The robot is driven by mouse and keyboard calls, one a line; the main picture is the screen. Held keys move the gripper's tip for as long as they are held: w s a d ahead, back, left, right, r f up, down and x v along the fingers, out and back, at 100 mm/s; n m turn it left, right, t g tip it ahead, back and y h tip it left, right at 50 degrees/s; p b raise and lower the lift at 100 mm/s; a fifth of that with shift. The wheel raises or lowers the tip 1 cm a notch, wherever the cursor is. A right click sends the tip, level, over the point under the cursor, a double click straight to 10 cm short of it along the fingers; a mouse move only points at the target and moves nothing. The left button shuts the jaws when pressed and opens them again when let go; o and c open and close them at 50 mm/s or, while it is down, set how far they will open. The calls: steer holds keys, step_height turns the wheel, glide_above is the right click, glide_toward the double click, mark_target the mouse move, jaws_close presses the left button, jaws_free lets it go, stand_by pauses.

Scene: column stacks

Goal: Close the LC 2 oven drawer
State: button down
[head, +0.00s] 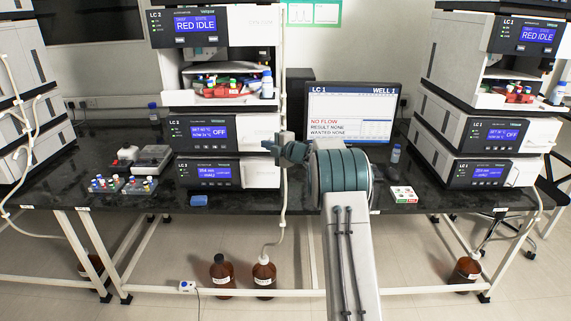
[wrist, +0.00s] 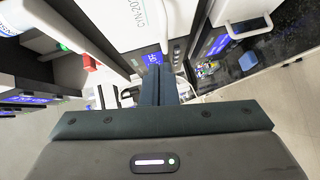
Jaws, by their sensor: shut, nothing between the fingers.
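The LC 2 stack stands left of centre in the head view. Its oven module (head: 208,132) has a blue display reading OFF and a white right-hand front part (head: 248,128). I cannot tell how far its drawer stands out. My gripper (head: 272,147) is at the right side of this stack, at about the height of the oven's lower edge, partly hidden by my own arm. In the wrist view the dark fingers of my gripper (wrist: 158,72) are together and empty, pointing towards a blue display and white panels. Whether they touch a panel is unclear.
Below the oven is another module (head: 207,173). Vial racks (head: 122,184) and a blue box (head: 199,200) sit on the dark bench. Tubing hangs beside LC 2.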

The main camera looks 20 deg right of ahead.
steer(key=s+d+r+m+h, duration=0.1)
steer(key=s+r+m+h, duration=0.25)
steer(key=s, duration=0.35)
steer(key=s+d+r+m+g+h, duration=0.1)
steer(key=s+r+m+h, duration=0.15)
steer(key=s+m, duration=0.35)
steer(key=s+d+r+m+h, duration=0.2)
steer(key=s+m+h, duration=0.15)
steer(key=s, duration=0.45)
steer(key=s+a+f+m+g, duration=0.3)
steer(key=s+a, duration=0.1)
steer(key=s, duration=0.7)
steer(key=s+a+f+m+g+y, duration=0.1)
steer(key=s+a+f+m+g, duration=0.2)
steer(key=s, duration=0.8)
steer(key=s+a+f+m+g+y, duration=0.1)
steer(key=s+a+f+m+g, duration=0.2)
steer(key=s, duration=0.8)
step_height(320, 180, down, 2)
steer(key=shift+s+a+f+g, duration=0.1)
steer(key=shift+s+a+g, duration=0.1)
steer(key=shift+a+g, duration=0.85)
steer(key=shift+a+t, duration=0.2)
steer(key=shift+t, duration=0.05)
